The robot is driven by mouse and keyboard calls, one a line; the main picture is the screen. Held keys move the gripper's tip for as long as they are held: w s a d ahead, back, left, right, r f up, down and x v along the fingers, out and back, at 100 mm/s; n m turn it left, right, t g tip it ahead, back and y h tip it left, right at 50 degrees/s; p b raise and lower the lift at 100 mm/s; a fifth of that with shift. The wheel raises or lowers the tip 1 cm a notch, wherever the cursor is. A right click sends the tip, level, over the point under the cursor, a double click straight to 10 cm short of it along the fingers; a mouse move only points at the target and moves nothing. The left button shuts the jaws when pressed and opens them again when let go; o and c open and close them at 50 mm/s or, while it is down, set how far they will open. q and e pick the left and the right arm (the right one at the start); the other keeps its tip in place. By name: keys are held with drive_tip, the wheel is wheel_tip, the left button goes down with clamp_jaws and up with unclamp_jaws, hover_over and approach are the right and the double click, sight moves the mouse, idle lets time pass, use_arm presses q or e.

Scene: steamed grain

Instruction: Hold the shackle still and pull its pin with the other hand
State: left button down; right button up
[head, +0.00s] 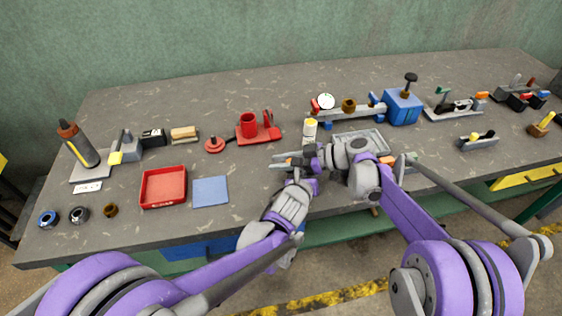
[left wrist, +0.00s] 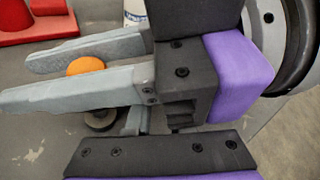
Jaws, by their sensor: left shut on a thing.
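My right gripper (head: 292,160) reaches in from the right with its fingers pointing left. In the left wrist view its two grey fingers (left wrist: 70,75) lie either side of a round orange piece (left wrist: 87,66); I cannot tell whether they grip it. A dark round part (left wrist: 100,120) shows just below the nearer finger. The orange piece and dark part seem to belong to the shackle and its pin, which are mostly hidden. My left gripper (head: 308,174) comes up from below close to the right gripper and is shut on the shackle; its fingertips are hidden.
A white bottle (head: 310,131) and a red stand (head: 258,136) are just behind the grippers. A grey tray (head: 378,136) lies to the right. A red tray (head: 163,187) and blue mat (head: 210,191) lie left. Bare bench shows between mat and grippers.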

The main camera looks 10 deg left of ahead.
drive_tip(key=shift+r, duration=0.1)
clamp_jaws()
wheel_tip(320, 180, up, 6)
drive_tip(key=shift+r, duration=0.15)
idle(0.4)
drive_tip(key=shift+a, duration=0.1)
idle(0.5)
use_arm(q)
drive_tip(key=c, duration=0.7)
unclamp_jaws()
drive_tip(key=v, duration=1.2)
